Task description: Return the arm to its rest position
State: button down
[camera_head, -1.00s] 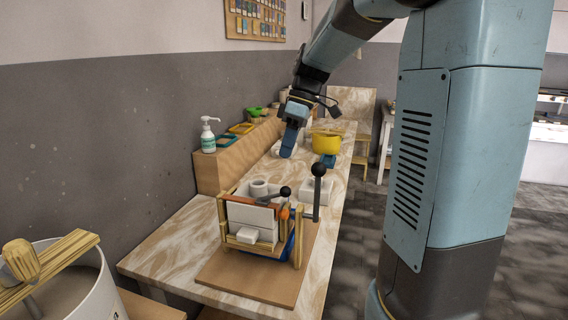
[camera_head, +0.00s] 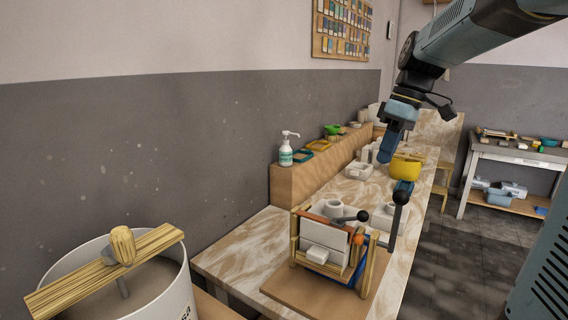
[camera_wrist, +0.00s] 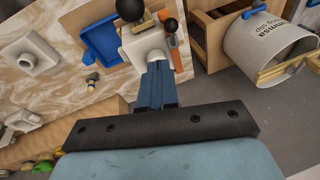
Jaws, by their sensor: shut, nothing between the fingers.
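My gripper (camera_head: 387,150) hangs from my raised arm over the far part of the marbled workbench, fingers pointing down. Its blue fingers are shut and hold nothing. In the wrist view my gripper (camera_wrist: 158,84) also shows with its fingers together, above the bench with the wooden rack beyond the tips. A yellow pot (camera_head: 405,168) is on the bench behind and right of the fingers in the head view. They look apart, but the exact gap cannot be told.
A wooden rack (camera_head: 296,250) with white blocks and black-knobbed levers stands on a board at the bench's near end. A soap bottle (camera_head: 286,152) stands on the raised shelf. A white bucket (camera_head: 172,290) with a wooden bar is at lower left. A side table (camera_head: 512,152) stands right.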

jog(key=s+f+m+t+h, duration=0.1)
jog(key=s+f+m+t, duration=0.2)
jog(key=s, duration=0.5)
jog(key=s+f+m+t+h, duration=0.2)
jog(key=s+m, duration=0.4)
jog(key=s, duration=0.3)
jog(key=shift+a+f+t, duration=0.2)
jog(key=shift+f+t, duration=0.2)
jog(key=shift+f, duration=0.35)
jog(key=shift+s, duration=0.2)
